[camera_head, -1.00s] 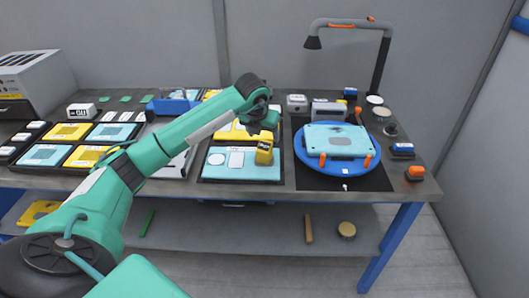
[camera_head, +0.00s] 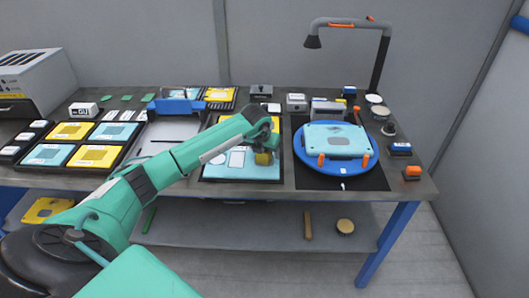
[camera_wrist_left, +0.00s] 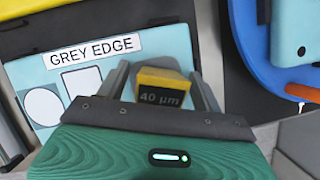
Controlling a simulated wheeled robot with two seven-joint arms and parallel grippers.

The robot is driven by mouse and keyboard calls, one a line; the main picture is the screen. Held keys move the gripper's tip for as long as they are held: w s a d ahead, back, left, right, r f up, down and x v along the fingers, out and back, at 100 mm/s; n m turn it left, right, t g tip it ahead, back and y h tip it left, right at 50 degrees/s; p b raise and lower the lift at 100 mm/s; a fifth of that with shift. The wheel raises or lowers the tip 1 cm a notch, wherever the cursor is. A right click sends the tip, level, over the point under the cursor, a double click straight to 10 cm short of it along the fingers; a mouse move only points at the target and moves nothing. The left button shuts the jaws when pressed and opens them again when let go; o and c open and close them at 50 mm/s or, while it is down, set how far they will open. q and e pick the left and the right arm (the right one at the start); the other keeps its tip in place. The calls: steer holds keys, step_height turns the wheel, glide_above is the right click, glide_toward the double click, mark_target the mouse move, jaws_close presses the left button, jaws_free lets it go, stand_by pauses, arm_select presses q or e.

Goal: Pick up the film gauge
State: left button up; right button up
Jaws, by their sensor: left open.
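The film gauge (camera_wrist_left: 160,84) is a small yellow block with a dark face marked "40 µm". It stands on the light blue panel marked "GREY EDGE" (camera_wrist_left: 150,48), near that panel's right edge. In the head view the gauge (camera_head: 262,159) is mostly hidden under my left gripper (camera_head: 264,148). In the wrist view my left gripper (camera_wrist_left: 162,88) is open, with one finger on each side of the gauge. Gaps show between the fingers and the block, so it does not look gripped. My right gripper is not in view.
A blue round turntable (camera_head: 306,147) holding a light blue case (camera_head: 337,134) stands close on the right. Trays of yellow and blue panels (camera_head: 94,156) lie to the left. A grey lamp (camera_head: 382,68) rises at the back right.

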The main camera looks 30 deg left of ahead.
arm_select(q)
steer(key=c, duration=1.3)
steer(key=shift+r, duration=0.1)
